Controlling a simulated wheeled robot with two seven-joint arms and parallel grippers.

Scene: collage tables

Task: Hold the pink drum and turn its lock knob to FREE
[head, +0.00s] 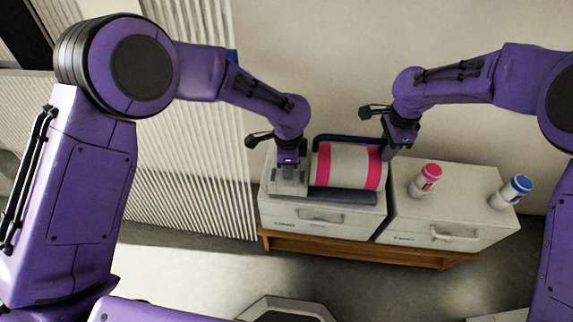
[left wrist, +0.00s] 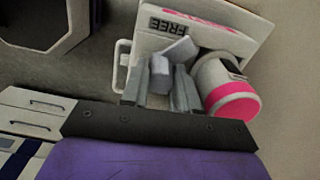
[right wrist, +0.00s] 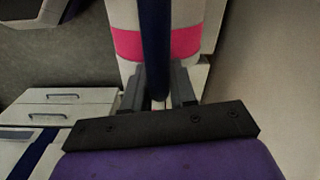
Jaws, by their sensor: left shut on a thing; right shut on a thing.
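The pink drum (head: 348,166) is a white cylinder with pink bands, lying on its side in a dark cradle on the left cabinet. It also shows in the left wrist view (left wrist: 232,105) and right wrist view (right wrist: 182,42). My left gripper (head: 289,182) is shut at the drum's left end; its fingers (left wrist: 160,92) close on a grey block, the lock knob (left wrist: 160,72). An upside-down FREE label (left wrist: 173,25) lies beyond it. My right gripper (head: 390,150) is shut on the dark blue bar (right wrist: 154,40) at the drum's right end. The knob's exact angle is unclear.
A pink-capped bottle (head: 426,180) and a blue-capped bottle (head: 512,190) stand on the right cabinet (head: 465,205). Both cabinets sit on a wooden base (head: 360,246). A ribbed wall panel (head: 190,180) is at left. The floor in front looks mostly clear.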

